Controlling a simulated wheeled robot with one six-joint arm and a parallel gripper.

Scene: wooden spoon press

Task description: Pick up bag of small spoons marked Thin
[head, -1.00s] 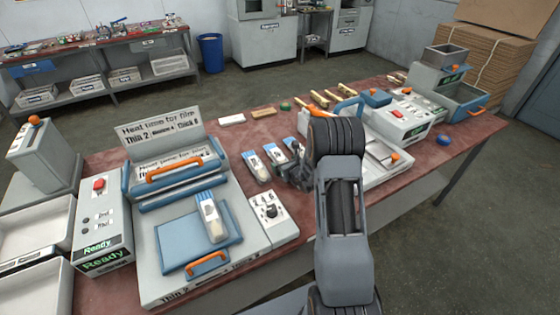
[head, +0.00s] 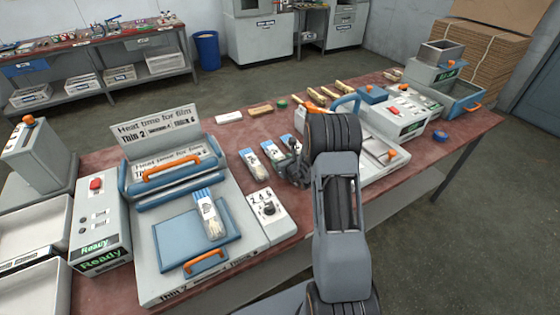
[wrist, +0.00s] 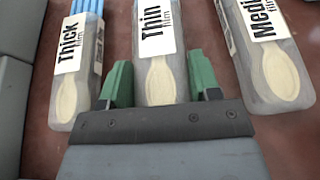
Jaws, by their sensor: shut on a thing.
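The bag marked Thin (wrist: 157,50) is clear, with a white label and a pale wooden spoon shape inside. It lies between the bag marked Thick (wrist: 80,70) on the left and the bag marked Medium (wrist: 265,50) on the right. My gripper (wrist: 158,84) is shut on the Thin bag, a green finger on each side of its lower end. In the head view, my gripper (head: 296,173) is low at the near ends of the row of bags, and my arm hides part of it. I cannot tell if the bag is off the table.
A heat sealer (head: 160,265) with another bag (head: 209,215) on its blue plate stands to the left. A small dial box (head: 268,212) is close by my gripper. Machines (head: 400,120) stand to the right on the red table (head: 225,140).

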